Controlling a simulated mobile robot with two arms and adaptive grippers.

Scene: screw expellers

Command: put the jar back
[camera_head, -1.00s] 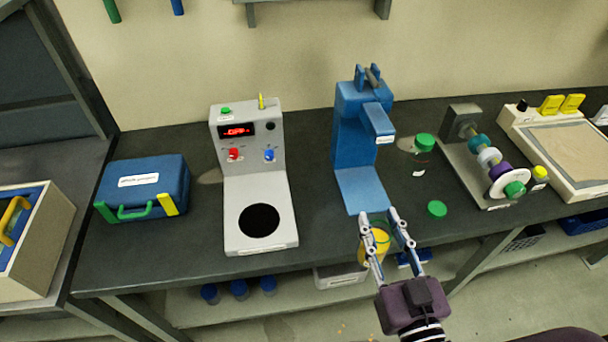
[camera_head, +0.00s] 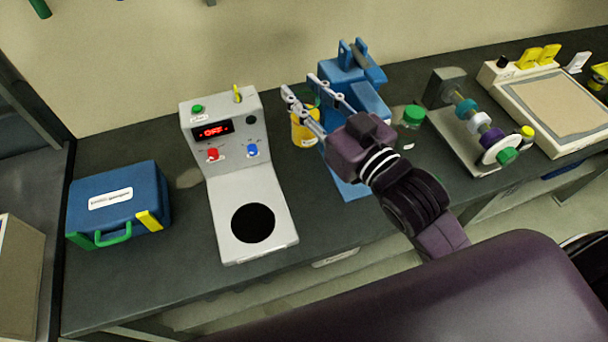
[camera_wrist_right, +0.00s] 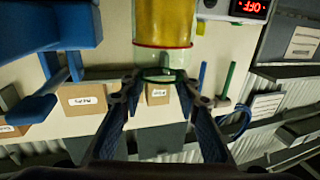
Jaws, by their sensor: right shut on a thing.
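A jar (camera_head: 306,130) with yellow contents is held in my right gripper (camera_head: 299,87), up in front of the blue press (camera_head: 374,98) and right of the grey machine with the OFF display. In the right wrist view, the jar (camera_wrist_right: 163,22) shows yellow with a red line and a clear greenish end. My right gripper (camera_wrist_right: 160,86) is shut on that end there. A second jar, clear with a green lid (camera_head: 412,115), stands on the bench right of the press. My left gripper is not in view.
The grey machine (camera_head: 262,190) has a black round plate. A blue case (camera_head: 118,205) stands on the bench at left. A shaft stand with coloured rings (camera_head: 480,130) and a framed tray (camera_head: 555,105) are at right. The bench (camera_head: 160,270) is clear before the case.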

